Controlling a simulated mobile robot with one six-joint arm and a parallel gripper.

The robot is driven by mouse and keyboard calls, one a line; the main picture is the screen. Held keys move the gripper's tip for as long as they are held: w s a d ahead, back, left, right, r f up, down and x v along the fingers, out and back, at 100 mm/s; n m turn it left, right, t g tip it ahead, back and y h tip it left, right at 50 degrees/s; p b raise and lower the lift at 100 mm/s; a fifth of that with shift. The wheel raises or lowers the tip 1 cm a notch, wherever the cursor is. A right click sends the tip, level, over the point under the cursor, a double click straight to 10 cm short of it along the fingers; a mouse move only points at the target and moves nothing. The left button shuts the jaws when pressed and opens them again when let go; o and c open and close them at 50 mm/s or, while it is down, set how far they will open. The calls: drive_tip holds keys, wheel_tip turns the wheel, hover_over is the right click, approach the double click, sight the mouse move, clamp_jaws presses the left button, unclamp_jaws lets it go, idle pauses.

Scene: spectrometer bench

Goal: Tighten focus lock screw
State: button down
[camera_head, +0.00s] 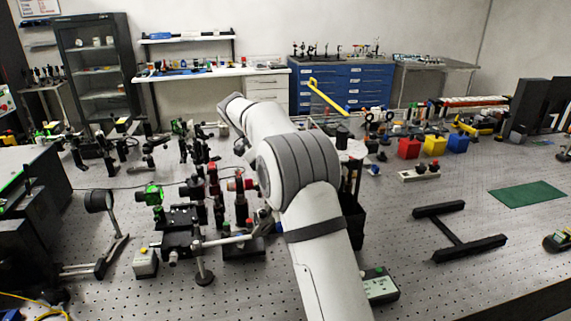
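A black optical assembly (182,217) with posts and mounts stands on the perforated bench left of my arm. It carries a green-lit part (150,194) at its left and a red-ringed cylinder (240,184) at its right. A silver rod (222,241) runs across its front toward my arm. The focus lock screw cannot be told apart among the small knobs. My white and grey arm rises from the bottom middle and bends to the upper left, beside and partly in front of the assembly. My gripper cannot be made out, and what it holds is not shown.
A lens on a stand (99,201) and a small box with a yellow button (145,262) flank the assembly. A black H-shaped frame (459,236), a green mat (526,194) and red, yellow and blue blocks (434,145) lie right.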

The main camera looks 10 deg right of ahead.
drive_tip(key=shift+m, duration=0.3)
drive_tip(key=c, duration=1.4)
unclamp_jaws()
drive_tip(key=shift+p, duration=0.35)
drive_tip(key=p+v, duration=0.7)
drive_tip(key=p, duration=0.4)
drive_tip(key=shift+w+a+r, duration=0.15)
drive_tip(key=shift+w+r, duration=0.1)
drive_tip(key=shift+w, duration=0.1)
